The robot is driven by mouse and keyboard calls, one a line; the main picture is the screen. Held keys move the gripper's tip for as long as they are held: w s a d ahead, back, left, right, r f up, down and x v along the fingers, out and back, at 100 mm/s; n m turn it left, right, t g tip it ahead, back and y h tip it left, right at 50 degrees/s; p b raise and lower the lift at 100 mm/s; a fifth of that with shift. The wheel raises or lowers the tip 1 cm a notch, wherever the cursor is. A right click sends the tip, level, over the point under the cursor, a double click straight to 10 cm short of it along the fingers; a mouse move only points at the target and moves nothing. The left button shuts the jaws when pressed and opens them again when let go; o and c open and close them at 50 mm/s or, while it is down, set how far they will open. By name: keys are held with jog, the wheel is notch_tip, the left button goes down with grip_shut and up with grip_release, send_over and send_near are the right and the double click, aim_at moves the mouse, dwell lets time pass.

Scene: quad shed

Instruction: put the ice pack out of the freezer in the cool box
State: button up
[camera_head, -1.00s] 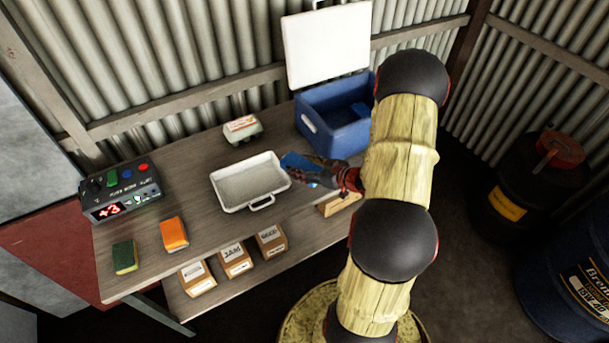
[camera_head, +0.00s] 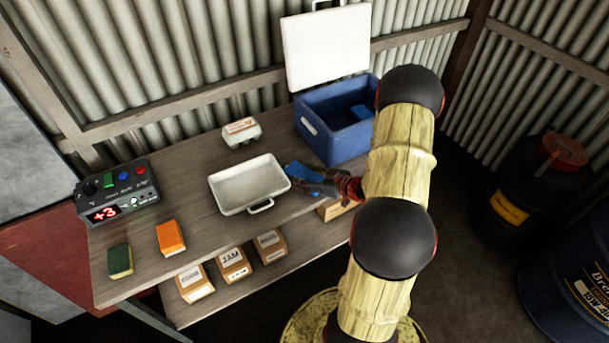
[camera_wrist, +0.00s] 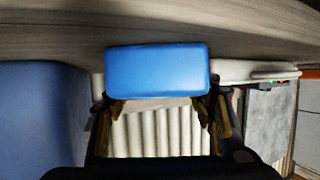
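A blue ice pack (camera_head: 300,171) is held in my gripper (camera_head: 318,182), above the bench between the white tray and the cool box. In the wrist view the ice pack (camera_wrist: 157,72) lies across both fingertips, and the gripper (camera_wrist: 160,108) is shut on it. The blue cool box (camera_head: 336,147) stands at the bench's back right, its white lid (camera_head: 327,48) raised. A lighter blue patch shows inside it; I cannot tell what it is. The ice pack is outside the box, in front of it and to the left. I cannot identify the freezer.
A white tray (camera_head: 225,184) lies left of my gripper, with an egg carton (camera_head: 242,133) behind it. A control box (camera_head: 119,192) reading +3, an orange block (camera_head: 170,238) and a green sponge (camera_head: 120,261) are at left. Several cartons (camera_head: 233,264) sit on the lower shelf.

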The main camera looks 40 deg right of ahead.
jog(key=shift+o, duration=0.4)
jog(key=shift+r, duration=0.2)
jog(key=p+v, duration=0.3)
jog(key=v, duration=0.8)
jog(key=shift+s+d, duration=0.1)
jog(key=shift+s, duration=0.2)
jog(key=shift+s+r, duration=0.1)
jog(key=shift+s, duration=0.1)
